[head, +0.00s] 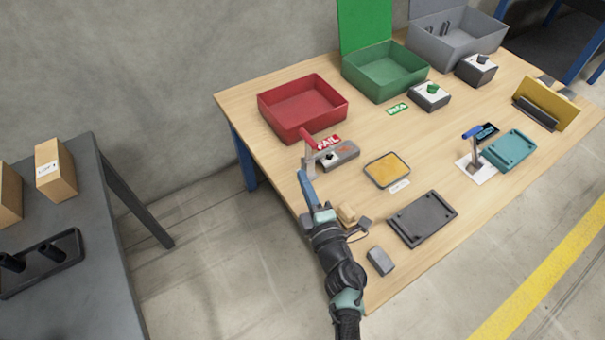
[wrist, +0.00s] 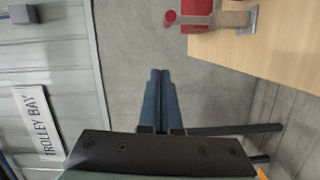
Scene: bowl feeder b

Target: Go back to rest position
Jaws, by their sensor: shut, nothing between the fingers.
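My gripper (head: 303,176) is over the near left edge of the wooden table (head: 240,97) in the head view, close to the grey clamp box with a red-handled lever (head: 340,155). The red handle (wrist: 170,17) of the lever also shows at the top of the wrist view, apart from the fingers.
A red bin (head: 290,125), a green bin (head: 372,92) and a grey bin (head: 430,45) stand at the back. A yellow-topped tray (head: 386,168), a dark tray (head: 422,217) and a teal fixture (head: 512,150) lie on the table. A grey bench (head: 80,285) stands left, across open floor.

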